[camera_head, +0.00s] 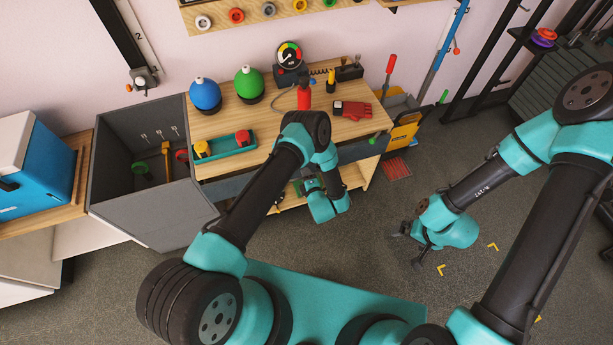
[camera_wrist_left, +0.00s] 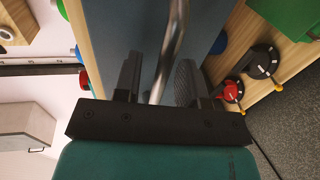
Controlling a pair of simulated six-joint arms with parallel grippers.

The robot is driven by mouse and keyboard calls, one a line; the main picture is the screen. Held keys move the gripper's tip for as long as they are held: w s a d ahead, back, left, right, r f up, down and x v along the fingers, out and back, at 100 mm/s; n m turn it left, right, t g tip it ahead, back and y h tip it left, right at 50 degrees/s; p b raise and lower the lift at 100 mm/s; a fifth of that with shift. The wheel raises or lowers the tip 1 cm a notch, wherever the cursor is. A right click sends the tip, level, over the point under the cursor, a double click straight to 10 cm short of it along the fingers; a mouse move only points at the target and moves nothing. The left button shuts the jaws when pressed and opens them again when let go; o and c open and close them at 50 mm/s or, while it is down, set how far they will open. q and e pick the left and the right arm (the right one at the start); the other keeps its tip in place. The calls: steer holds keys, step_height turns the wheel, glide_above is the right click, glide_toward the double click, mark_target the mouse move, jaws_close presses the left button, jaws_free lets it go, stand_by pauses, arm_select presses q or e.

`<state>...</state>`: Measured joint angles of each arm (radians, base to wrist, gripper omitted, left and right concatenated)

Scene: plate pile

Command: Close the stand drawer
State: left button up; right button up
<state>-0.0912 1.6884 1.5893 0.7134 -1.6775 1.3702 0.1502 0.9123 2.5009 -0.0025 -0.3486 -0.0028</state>
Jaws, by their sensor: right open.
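The stand (camera_head: 310,125) is a wooden workbench at the back, with a grey-blue drawer front (camera_head: 230,187) below its top. My left arm crosses in front of the drawer, so how far it is out cannot be told. My left gripper (camera_head: 303,186) is at the drawer front. In the left wrist view, the grey-blue drawer front (camera_wrist_left: 135,25) fills the upper middle. A curved metal handle (camera_wrist_left: 172,45) runs between the two open fingers, with a gap at the left finger. My right gripper (camera_head: 405,248) is open and empty over the floor at the right.
Blue (camera_head: 205,94) and green (camera_head: 249,83) round objects, a teal tray (camera_head: 226,147) and a red tool (camera_head: 352,109) lie on the stand's top. A grey open bin (camera_head: 135,165) stands at its left. A yellow crate (camera_head: 403,132) stands at its right. Floor at right is mostly clear.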

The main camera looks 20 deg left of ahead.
arm_select(q)
steer(key=shift+c, duration=0.3)
jaws_close()
steer(key=shift+r+x, duration=0.2)
steer(key=shift+x, duration=0.8)
steer(key=shift+r+x, duration=0.2)
steer(key=shift+x, duration=0.8)
steer(key=shift+o, duration=0.3)
jaws_free()
